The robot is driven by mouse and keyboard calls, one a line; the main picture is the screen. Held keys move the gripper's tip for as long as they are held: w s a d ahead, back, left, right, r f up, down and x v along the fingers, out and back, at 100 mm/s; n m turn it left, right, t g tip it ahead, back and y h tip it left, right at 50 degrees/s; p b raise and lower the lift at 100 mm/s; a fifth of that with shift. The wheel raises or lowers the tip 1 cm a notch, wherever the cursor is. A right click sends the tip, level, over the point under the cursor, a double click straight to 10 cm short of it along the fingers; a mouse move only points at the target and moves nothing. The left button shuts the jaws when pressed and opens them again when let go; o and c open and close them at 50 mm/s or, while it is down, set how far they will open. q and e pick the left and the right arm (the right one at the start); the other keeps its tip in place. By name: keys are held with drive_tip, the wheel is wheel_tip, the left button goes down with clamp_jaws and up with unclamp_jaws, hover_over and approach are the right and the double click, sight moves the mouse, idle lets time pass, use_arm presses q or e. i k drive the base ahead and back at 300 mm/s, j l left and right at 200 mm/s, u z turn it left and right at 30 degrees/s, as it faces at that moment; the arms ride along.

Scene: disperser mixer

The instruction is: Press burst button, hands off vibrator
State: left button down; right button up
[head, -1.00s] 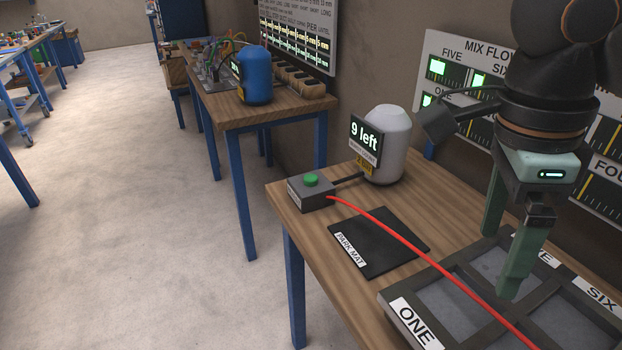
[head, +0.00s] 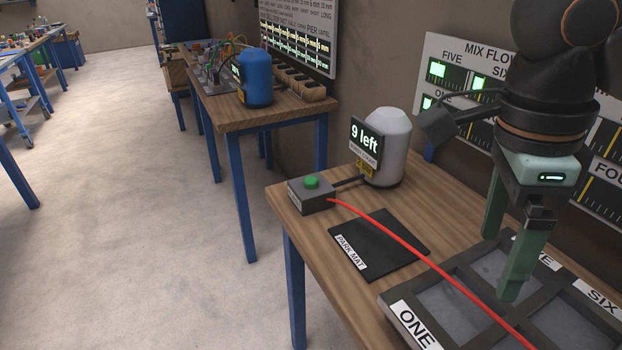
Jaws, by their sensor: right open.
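The burst button is a green button (head: 311,182) on a grey box (head: 312,200) at the left corner of the wooden table. A short dark cable joins the box to a white canister (head: 387,150) whose display (head: 365,141) reads "9 left". My right gripper (head: 502,260) is open and empty, pointing down over the labelled tray (head: 400,312), well to the right of the button. I cannot make out a vibrator for certain. My left gripper is out of view.
A black park mat (head: 385,238) lies bare between button and tray. A red cable (head: 400,243) runs from the box across mat and tray. A blue canister (head: 258,80) stands on another table.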

sight(310, 181)
drive_tip(key=k+j, duration=0.15)
drive_tip(key=j, duration=0.2)
drive_tip(key=k+j, duration=0.1)
drive_tip(key=j, duration=0.3)
drive_tip(key=k+j, duration=0.15)
drive_tip(key=j, duration=0.2)
